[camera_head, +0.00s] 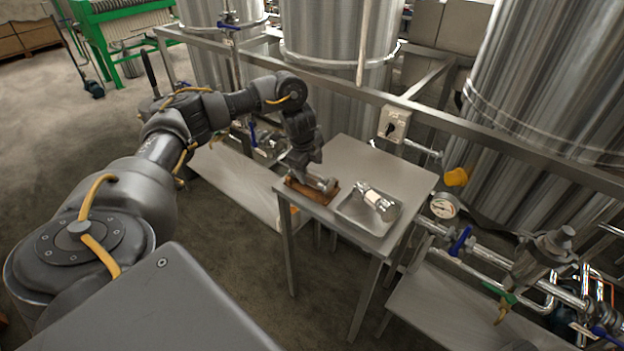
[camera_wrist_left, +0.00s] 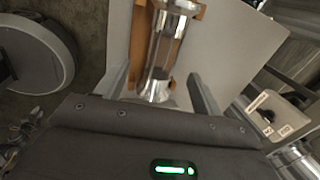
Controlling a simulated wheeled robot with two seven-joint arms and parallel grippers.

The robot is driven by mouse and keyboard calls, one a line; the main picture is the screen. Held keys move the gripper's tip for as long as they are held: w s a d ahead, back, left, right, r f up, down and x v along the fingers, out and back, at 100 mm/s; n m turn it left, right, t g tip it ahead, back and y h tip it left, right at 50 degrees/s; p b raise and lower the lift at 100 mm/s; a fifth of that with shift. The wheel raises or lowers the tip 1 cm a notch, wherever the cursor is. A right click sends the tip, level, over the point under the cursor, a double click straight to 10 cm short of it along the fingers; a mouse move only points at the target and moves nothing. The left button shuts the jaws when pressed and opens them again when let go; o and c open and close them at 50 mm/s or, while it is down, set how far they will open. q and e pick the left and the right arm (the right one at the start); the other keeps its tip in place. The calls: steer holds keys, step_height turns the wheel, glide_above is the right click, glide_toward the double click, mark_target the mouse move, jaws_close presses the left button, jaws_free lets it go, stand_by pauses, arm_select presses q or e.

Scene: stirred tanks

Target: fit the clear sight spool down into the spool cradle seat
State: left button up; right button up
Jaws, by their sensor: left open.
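A spool with metal ends and a see-through middle (camera_wrist_left: 168,48) lies in a brown cradle (camera_wrist_left: 138,35) in the left wrist view. In the head view the brown cradle (camera_head: 301,191) sits at the left edge of the small steel table, with a metal spool end (camera_head: 329,185) showing. My left gripper (camera_head: 308,178) is low over the cradle and hides part of it. Its open fingers (camera_wrist_left: 160,78) stand either side of the spool's near end, with visible gaps. A second spool (camera_head: 375,199), pale in the middle with metal ends, lies in the tray. My right gripper is not in view.
The shallow steel tray (camera_head: 352,215) is right of the cradle on the table (camera_head: 345,157). A switch box (camera_head: 394,125) is on the rail behind. Large steel tanks (camera_head: 335,40) stand at the back. A gauge (camera_head: 443,206) and pipework are at the right. The table's back part is bare.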

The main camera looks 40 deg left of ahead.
mark_target(313, 174)
arm_select(q)
steer(key=shift+p+x, duration=0.7)
steer(key=shift+x, duration=1.85)
steer(key=shift+c, duration=0.2)
steer(key=shift+w+r, duration=0.1)
steer(key=c, duration=1.3)
